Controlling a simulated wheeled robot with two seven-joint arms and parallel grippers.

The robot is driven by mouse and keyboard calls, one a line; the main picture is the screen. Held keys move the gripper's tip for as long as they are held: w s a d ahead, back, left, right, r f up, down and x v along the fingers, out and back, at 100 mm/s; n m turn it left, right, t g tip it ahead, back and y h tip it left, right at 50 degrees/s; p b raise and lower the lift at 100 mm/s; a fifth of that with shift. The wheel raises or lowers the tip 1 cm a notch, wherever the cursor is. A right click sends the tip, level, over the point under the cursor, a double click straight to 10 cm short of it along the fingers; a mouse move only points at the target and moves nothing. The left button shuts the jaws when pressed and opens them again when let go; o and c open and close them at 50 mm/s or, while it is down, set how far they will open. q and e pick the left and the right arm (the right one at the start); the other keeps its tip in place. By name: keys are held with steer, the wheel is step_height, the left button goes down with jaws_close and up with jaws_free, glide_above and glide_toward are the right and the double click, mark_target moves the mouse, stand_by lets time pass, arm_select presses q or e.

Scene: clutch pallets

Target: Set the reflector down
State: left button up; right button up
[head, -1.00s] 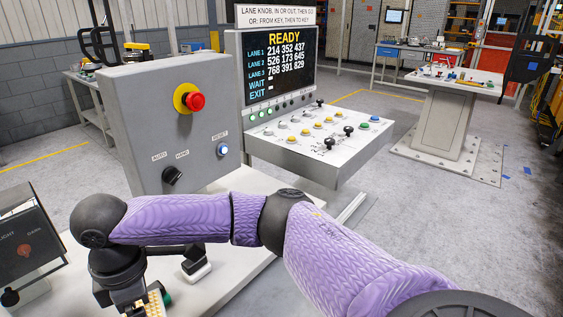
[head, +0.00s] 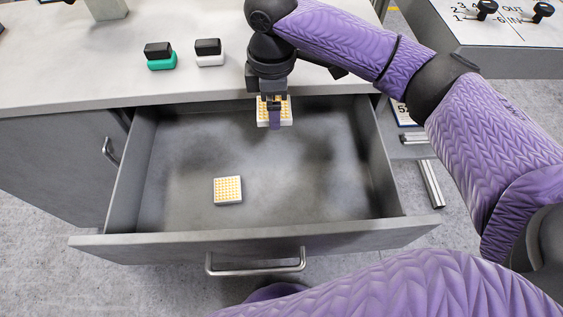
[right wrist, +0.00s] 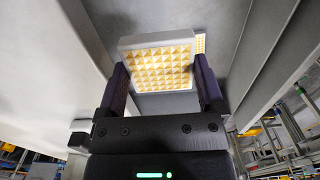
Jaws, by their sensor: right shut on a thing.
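My right gripper (head: 274,100) is shut on a reflector (head: 265,118), a white square block with a grid of amber facets. It hangs at the back of an open grey drawer (head: 255,238), close to the counter's front edge; I cannot tell its exact height over the floor. In the right wrist view the held reflector (right wrist: 157,62) sits between the two fingers (right wrist: 164,88). A second, similar reflector (head: 228,190) lies on the drawer floor, left of centre and toward the front. Part of it shows behind the held one in the wrist view (right wrist: 200,42). My left gripper is out of view.
On the counter (head: 60,85) stand a black-and-green block (head: 161,61) and a black-and-white block (head: 209,59). The drawer has raised side walls and a front handle (head: 256,272). Its right and middle floor is clear. A sloped knob panel (head: 500,35) stands at the upper right.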

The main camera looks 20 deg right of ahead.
steer(key=shift+s+d+f, duration=0.1)
steer(key=shift+d+f, duration=0.1)
steer(key=shift+f, duration=0.05)
steer(key=b, duration=0.7)
glide_above(278, 165)
step_height(278, 165, down, 13)
step_height(278, 165, down, 5)
steer(key=shift+f+b, duration=0.15)
steer(key=shift+b, duration=1.05)
steer(key=shift+r, duration=0.2)
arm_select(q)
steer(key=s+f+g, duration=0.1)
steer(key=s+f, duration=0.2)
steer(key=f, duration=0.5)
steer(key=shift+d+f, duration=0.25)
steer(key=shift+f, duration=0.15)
arm_select(e)
steer(key=o, duration=1.1)
steer(key=shift+f, duration=0.1)
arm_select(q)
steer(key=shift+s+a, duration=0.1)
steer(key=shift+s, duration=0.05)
